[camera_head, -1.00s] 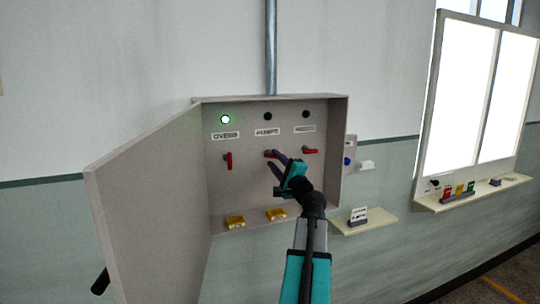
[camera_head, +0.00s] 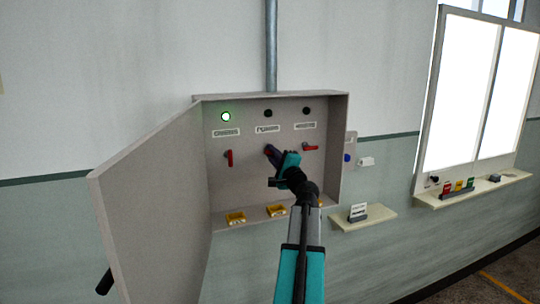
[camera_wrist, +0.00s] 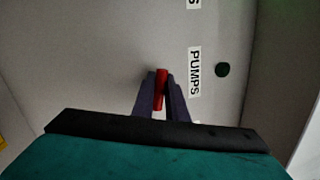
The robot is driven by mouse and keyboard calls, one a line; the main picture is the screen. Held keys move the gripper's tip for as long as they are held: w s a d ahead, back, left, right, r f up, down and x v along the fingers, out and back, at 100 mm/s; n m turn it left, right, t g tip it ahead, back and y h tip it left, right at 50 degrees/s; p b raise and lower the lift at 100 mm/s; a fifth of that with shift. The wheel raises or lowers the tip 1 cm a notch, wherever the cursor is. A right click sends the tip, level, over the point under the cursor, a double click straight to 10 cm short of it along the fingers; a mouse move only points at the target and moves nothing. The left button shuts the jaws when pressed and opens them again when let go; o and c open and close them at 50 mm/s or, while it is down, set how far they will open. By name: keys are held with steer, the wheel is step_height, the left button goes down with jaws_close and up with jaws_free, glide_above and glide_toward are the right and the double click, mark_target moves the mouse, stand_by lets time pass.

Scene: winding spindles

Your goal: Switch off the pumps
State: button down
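The pumps switch is a red lever with its label (camera_wrist: 194,72) reading PUMPS beside it in the wrist view. Its red handle (camera_wrist: 161,88) lies between my two dark fingers, which sit close against both sides. The handle lies level on the panel. In the head view my gripper (camera_head: 271,153) is at the middle switch and hides most of it. The lamp (camera_head: 268,114) above the pumps label is dark and also shows in the wrist view (camera_wrist: 222,69).
The cabinet door (camera_head: 150,195) stands open at left. A left red lever (camera_head: 229,158) is upright under a lit green lamp (camera_head: 226,117); a right red lever (camera_head: 309,148) lies level under a dark lamp (camera_head: 306,111).

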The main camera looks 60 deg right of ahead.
steer(key=shift+f+n+b, duration=0.2)
steer(key=shift+n+b, duration=0.4)
steer(key=shift+b, duration=0.5)
steer(key=shift+r+n+y+b, duration=0.1)
steer(key=shift+n+y+b, duration=0.7)
steer(key=shift+n+b, duration=0.9)
steer(key=shift+m+b, duration=0.35)
steer(key=shift+m, duration=0.05)
steer(key=c, duration=1.8)
jaws_free()
steer(key=shift+o, duration=0.2)
steer(key=shift+s, duration=0.1)
steer(key=b+v, duration=0.4)
steer(key=v, duration=0.9)
steer(key=shift+s+f, duration=0.3)
steer(key=shift+a, duration=0.15)
